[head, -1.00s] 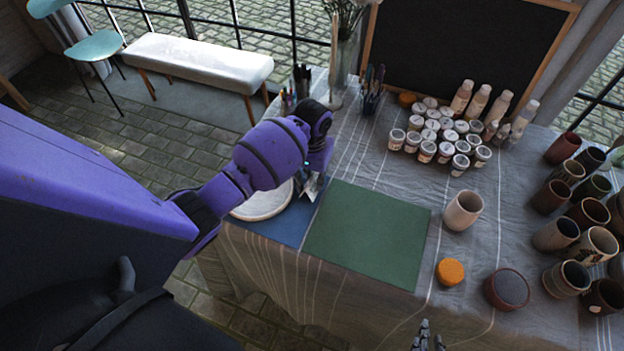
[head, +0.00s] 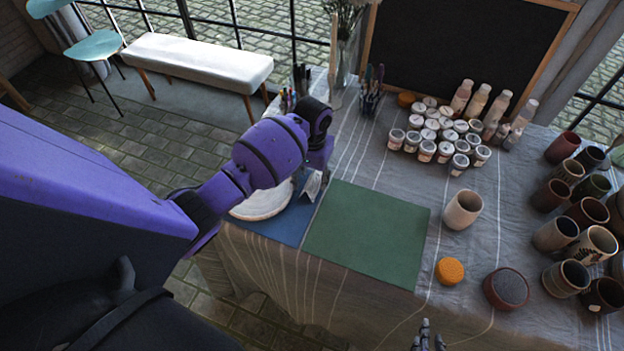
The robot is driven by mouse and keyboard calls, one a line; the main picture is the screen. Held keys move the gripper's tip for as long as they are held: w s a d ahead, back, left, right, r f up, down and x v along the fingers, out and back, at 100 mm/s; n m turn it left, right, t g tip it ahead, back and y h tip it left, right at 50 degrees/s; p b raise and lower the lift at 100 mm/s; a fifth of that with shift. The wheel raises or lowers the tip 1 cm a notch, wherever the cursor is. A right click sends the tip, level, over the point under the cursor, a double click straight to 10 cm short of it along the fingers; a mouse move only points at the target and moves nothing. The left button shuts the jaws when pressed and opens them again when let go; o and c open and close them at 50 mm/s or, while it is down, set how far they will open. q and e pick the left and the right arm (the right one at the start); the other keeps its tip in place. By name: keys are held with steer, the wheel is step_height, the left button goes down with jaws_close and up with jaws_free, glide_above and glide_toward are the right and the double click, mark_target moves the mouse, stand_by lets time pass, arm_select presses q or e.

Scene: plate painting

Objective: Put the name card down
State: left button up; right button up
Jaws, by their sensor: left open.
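The name card (head: 313,186) is a small pale piece with faint dark marks. It stands tilted at the right edge of the white plate (head: 262,205), over the blue mat (head: 287,228). My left gripper (head: 314,173) is open, pointing down right at the card's top. The wrist hides part of the card and fingers, so I cannot tell whether they touch it. My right gripper (head: 427,338) only just shows at the bottom edge, and whether it is open or shut is unclear.
A green mat (head: 368,235) lies bare right of the blue one. A beige cup (head: 463,209), an orange sponge (head: 450,271) and a dark round pot (head: 507,289) stand further right. Paint jars (head: 437,133) and pen holders (head: 371,99) are behind. Several cups crowd the right side.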

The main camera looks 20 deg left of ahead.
mark_target(312, 178)
arm_select(q)
step_height(312, 178, up, 11)
steer(key=shift+r, duration=0.15)
stand_by(0.7)
arm_select(e)
steer(key=shift+w+a+r, duration=0.1)
steer(key=shift+w+r, duration=0.1)
steer(key=shift+w, duration=0.45)
steer(key=shift+s, duration=0.15)
